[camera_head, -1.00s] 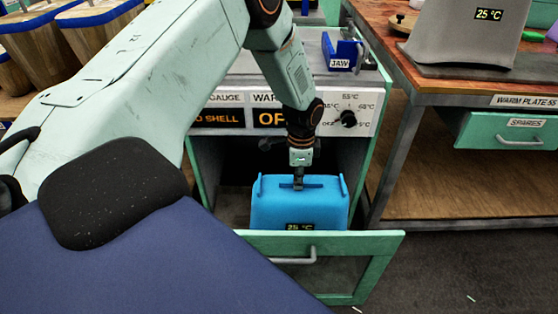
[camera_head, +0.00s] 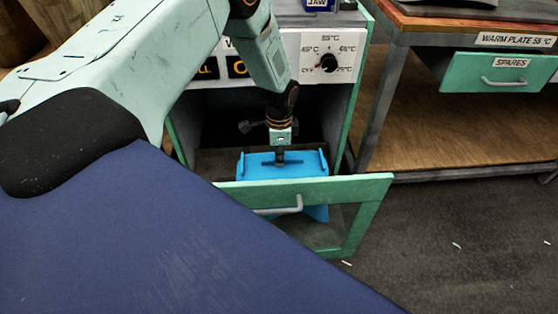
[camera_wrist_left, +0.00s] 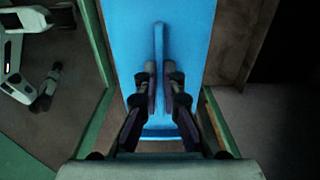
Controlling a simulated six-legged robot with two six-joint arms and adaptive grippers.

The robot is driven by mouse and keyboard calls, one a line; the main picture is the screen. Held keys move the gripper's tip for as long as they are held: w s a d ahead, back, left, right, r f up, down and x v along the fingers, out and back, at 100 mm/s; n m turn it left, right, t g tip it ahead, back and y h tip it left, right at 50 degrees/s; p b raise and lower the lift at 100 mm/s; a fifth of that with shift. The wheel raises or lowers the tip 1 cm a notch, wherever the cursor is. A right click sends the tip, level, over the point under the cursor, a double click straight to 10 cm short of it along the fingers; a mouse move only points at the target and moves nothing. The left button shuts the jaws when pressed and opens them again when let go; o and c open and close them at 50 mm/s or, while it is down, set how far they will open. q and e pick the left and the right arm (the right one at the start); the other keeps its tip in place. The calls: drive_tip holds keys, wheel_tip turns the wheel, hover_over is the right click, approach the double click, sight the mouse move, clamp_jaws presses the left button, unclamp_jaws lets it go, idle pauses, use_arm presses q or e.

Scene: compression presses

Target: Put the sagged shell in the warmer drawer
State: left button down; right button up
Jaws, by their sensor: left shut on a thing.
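The sagged shell is a blue block with a thin ridge on top. It sits low inside the pulled-out warmer drawer (camera_head: 372,197), and the shell (camera_head: 260,174) is partly hidden by the drawer's green front. My left gripper (camera_head: 281,157) points down from above and is shut on the ridge. In the left wrist view the two fingers (camera_wrist_left: 160,72) close on the ridge of the blue shell (camera_wrist_left: 195,25). Whether the shell rests on the drawer floor I cannot tell. My right gripper is not in view.
The warmer cabinet's dial panel (camera_head: 345,42) stands just above and behind the drawer. A blue holder labelled JAW (camera_head: 318,5) is on top. To the right is a workbench with a green SPARES drawer (camera_head: 500,72). The floor at right is mostly clear.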

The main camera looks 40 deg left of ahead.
use_arm(q)
drive_tip(key=shift+w+f, duration=0.15)
drive_tip(key=shift+f, duration=0.5)
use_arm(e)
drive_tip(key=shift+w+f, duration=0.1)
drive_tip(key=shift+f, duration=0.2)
use_arm(q)
drive_tip(key=c, duration=2)
unclamp_jaws()
drive_tip(key=shift+f, duration=0.1)
drive_tip(key=o, duration=0.5)
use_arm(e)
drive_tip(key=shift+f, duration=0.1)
use_arm(q)
drive_tip(key=shift+r, duration=0.4)
wheel_tip(320, 180, up, 12)
drive_tip(key=p, duration=0.5)
drive_tip(key=shift+f, duration=0.2)
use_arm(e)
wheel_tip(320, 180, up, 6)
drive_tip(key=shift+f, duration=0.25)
